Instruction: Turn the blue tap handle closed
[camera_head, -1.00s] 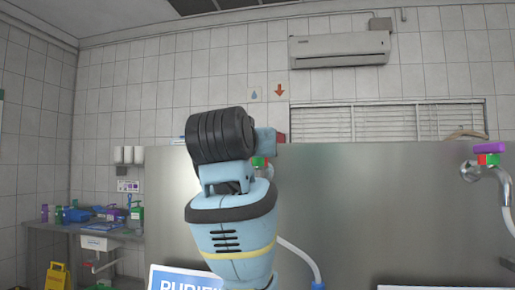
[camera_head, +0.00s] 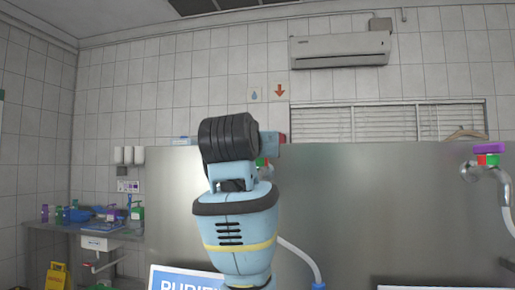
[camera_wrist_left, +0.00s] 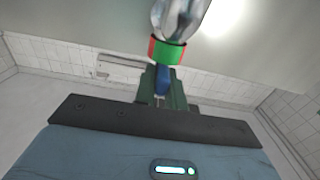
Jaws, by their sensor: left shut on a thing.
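In the left wrist view my left gripper (camera_wrist_left: 162,92) has its dark green fingers on either side of the blue tap handle (camera_wrist_left: 163,77) and is shut on it. The handle joins a green and red collar (camera_wrist_left: 167,50) on a shiny metal tap (camera_wrist_left: 180,17). In the head view my left arm stands in front of this tap. Only a little of the tap's green and red collar (camera_head: 262,163) shows beside my arm. The blue handle and my fingertips are hidden there. My right gripper is in neither view.
A second tap (camera_head: 487,165) with a purple handle (camera_head: 489,148) is on the right of the steel panel (camera_head: 390,215). A white hose with a blue end (camera_head: 318,284) hangs right of my arm. A side table with bottles and a blue bowl (camera_head: 78,215) stands at the left.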

